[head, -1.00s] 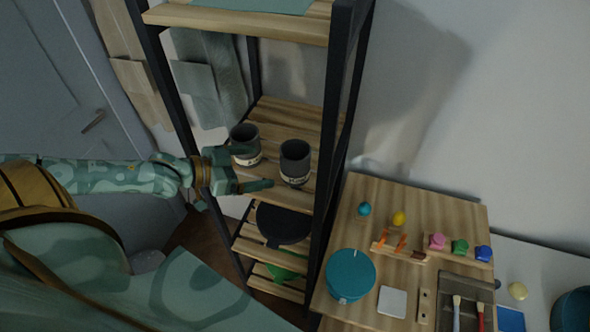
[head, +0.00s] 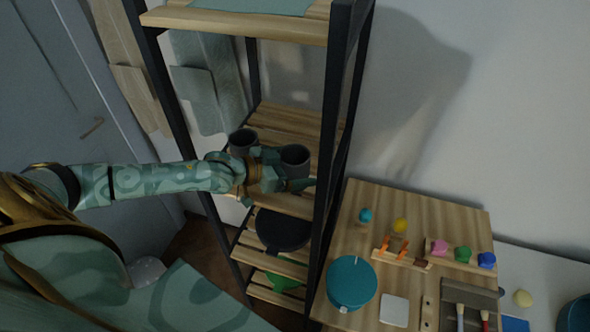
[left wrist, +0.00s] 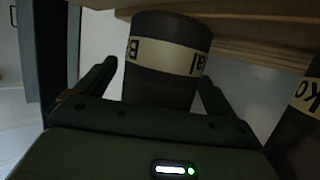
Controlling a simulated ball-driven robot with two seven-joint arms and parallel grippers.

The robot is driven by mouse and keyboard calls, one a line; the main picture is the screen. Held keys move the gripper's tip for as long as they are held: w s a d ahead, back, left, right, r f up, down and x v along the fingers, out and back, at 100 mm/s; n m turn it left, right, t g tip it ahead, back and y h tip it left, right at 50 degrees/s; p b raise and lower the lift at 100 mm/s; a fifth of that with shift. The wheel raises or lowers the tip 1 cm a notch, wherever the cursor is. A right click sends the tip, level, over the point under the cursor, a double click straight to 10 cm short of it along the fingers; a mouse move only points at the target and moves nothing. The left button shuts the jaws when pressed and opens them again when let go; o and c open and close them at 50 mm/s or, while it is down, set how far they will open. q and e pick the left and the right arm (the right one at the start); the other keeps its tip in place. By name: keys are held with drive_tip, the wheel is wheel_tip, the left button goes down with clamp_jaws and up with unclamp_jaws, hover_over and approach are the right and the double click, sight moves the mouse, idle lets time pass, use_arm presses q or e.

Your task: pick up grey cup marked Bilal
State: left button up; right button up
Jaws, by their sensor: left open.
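The grey cup marked Bilal (left wrist: 163,88) stands upright on the wooden shelf, its pale band partly readable as "B…al" in the left wrist view. It appears to be the right-hand cup (head: 295,156) in the head view. My left gripper (head: 289,168) is open, with one finger on each side of this cup; in the left wrist view the fingers (left wrist: 158,80) flank it. I cannot tell whether either finger touches it. A second grey cup (head: 242,141), with a band starting "Ko" (left wrist: 300,110), stands close beside the gripper. My right gripper is out of view.
Dark posts of the rack (head: 333,120) stand right of the cups, and an upper shelf board (head: 235,23) is above. A dark round item (head: 282,228) lies on the shelf below. A wooden table (head: 400,215) with a teal round container (head: 351,283) stands at right.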

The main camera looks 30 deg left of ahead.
use_arm(q)
drive_tip(key=c, duration=1.2)
